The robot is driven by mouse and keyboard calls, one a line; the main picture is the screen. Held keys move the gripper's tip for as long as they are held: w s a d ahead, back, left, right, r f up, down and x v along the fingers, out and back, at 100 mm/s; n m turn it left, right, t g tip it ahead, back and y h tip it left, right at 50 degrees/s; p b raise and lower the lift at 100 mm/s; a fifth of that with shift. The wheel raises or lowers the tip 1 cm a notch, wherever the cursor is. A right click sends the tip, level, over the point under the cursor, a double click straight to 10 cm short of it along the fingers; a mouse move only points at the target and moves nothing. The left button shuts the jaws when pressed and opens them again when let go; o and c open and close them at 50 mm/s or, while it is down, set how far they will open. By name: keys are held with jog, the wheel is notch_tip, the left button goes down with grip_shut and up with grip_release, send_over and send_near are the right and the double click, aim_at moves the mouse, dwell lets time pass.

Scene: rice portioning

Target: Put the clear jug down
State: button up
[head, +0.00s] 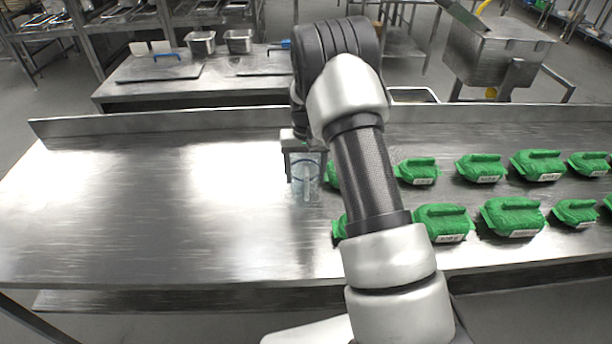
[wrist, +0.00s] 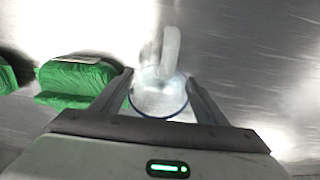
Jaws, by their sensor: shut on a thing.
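The clear jug (head: 306,178) is see-through with a dark blue rim line and stands out faintly against the steel table (head: 120,230). In the wrist view the jug (wrist: 160,98) sits between the two fingers, with its pale handle pointing up in the picture. My gripper (wrist: 160,92) is shut on the jug; in the head view my gripper (head: 303,160) points down over the table, partly behind my arm. I cannot tell whether the jug's base touches the table.
Several green bags (head: 514,216) lie in two rows on the right of the table, one close to the jug. In the wrist view a green bag (wrist: 75,82) lies left of the gripper. The table's left half is clear. A raised back edge (head: 150,122) runs behind.

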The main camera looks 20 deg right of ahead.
jog(key=shift+f, duration=0.7)
jog(key=shift+f, duration=0.15)
jog(key=o, duration=1.1)
